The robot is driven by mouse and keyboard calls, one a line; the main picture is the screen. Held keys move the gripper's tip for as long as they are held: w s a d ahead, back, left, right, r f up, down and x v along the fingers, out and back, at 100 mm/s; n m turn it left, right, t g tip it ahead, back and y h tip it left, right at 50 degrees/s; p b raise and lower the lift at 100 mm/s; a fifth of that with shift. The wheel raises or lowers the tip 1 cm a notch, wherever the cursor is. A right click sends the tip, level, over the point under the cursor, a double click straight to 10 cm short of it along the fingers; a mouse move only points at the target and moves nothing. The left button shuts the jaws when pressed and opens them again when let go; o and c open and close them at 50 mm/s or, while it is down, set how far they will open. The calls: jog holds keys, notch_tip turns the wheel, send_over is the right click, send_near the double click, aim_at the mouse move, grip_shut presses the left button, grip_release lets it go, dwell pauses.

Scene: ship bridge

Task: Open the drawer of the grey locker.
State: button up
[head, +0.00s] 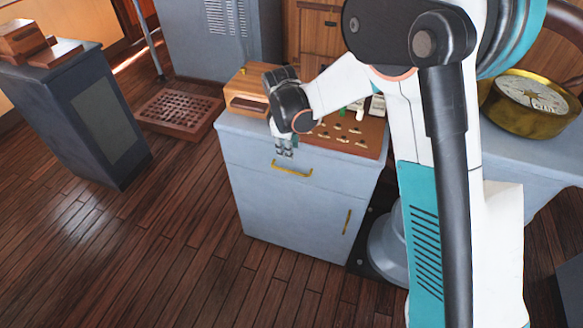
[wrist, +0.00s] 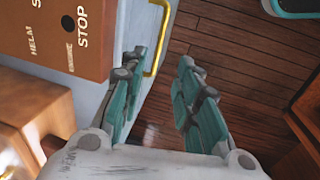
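The grey locker (head: 285,205) stands in the middle of the head view, with a drawer (head: 240,157) at its top and a door below. The drawer looks shut, its front flush with the locker. Its brass handle (head: 292,172) runs across the front and also shows in the wrist view (wrist: 163,38). My gripper (head: 284,152) is just above the handle, pointing down. In the wrist view my gripper (wrist: 161,62) is open and empty; the handle appears ahead, nearer the left finger. I cannot tell whether they touch.
A brown label board (head: 350,135) lies on the locker top, beside a wooden box (head: 246,92). A second brass handle (head: 347,221) is on the door. A dark cabinet (head: 85,125) and a grating (head: 178,113) stand left. The floor before the locker is clear.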

aim_at(291, 171)
jog(key=f+b, duration=0.1)
jog(key=f, duration=0.3)
jog(key=w+f+b, duration=0.1)
jog(key=f, duration=0.3)
jog(key=w+d+f+b, duration=0.1)
jog(key=f, duration=0.3)
jog(key=shift+w+f, duration=0.1)
jog(key=shift+f, duration=0.1)
grip_shut()
